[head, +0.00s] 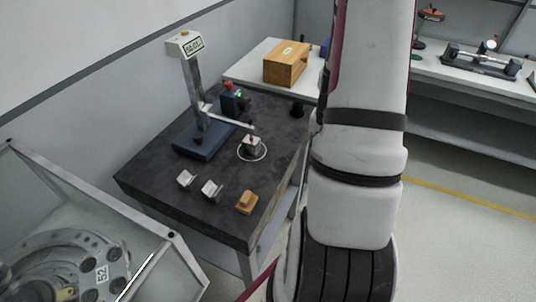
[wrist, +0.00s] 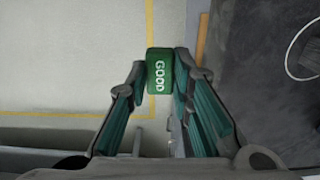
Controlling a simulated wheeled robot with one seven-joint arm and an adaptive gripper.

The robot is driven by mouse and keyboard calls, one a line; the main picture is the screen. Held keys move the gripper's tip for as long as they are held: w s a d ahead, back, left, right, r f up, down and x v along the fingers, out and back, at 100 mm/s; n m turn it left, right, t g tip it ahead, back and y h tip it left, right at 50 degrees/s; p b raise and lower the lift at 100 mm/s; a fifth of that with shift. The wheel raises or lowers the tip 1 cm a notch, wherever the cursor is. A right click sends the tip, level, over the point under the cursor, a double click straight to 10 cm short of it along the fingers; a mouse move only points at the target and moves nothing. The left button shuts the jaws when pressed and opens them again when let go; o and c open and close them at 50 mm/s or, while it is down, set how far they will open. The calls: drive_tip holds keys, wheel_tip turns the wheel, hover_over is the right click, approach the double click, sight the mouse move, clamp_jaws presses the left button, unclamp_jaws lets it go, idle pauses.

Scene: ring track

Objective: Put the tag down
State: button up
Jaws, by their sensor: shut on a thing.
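In the wrist view, a green tag (wrist: 159,72) with the white word GOOD sits between the fingertips of my gripper (wrist: 161,82). The gripper is shut on it. Pale floor (wrist: 60,60) shows behind the tag, and the dark table top (wrist: 262,75) lies to its right. In the head view my arm (head: 360,150) rises at the right, and neither the tag nor the gripper can be seen there.
The dark table (head: 150,165) holds a blue-based measuring stand (head: 205,140), two small metal blocks (head: 212,190) and a wooden block (head: 246,202). A white ring (head: 241,157) surrounds a part under the stand. A side bench (head: 250,60) holds a wooden box (head: 286,64).

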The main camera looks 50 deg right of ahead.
hover_over(276, 161)
drive_tip(key=shift+s+d+f+p, duration=0.3)
drive_tip(key=shift+s+f+p, duration=0.15)
drive_tip(key=shift+f, duration=0.1)
drive_tip(key=shift+w+a, duration=0.25)
drive_tip(key=shift+w, duration=0.25)
wheel_tip(276, 161, down, 2)
drive_tip(key=shift+s+f, duration=0.1)
drive_tip(key=shift+f, duration=0.15)
drive_tip(key=shift+f+p, duration=0.35)
drive_tip(key=shift+f, duration=0.25)
drive_tip(key=shift+f, duration=0.1)
drive_tip(key=o, duration=0.9)
drive_tip(key=shift+o, duration=0.2)
